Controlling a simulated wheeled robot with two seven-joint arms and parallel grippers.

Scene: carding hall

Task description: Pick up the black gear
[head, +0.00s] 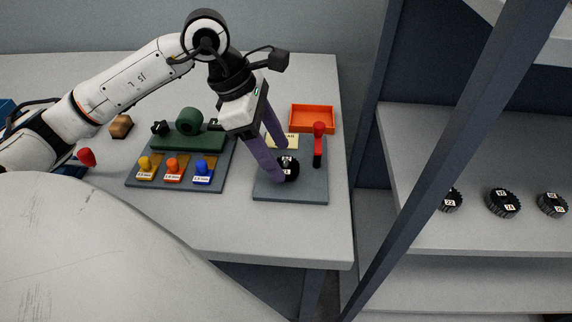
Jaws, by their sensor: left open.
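A small black gear (292,169) with a white label lies on the grey pad (312,191) on the table. My left gripper (279,163) comes down over it with two purple fingers apart. The gear is at the fingertips and partly covered by the nearer finger; I cannot tell whether either finger touches it. Several more black gears with white number labels sit in a row on the shelf at the right, among them a left one (451,200), a middle one (503,203) and a right one (552,204). My right gripper is not in view.
Left is a board (134,180) with yellow, orange and blue knobs and a green fixture (187,142). A dark post (447,130) stands before the shelf (470,233).

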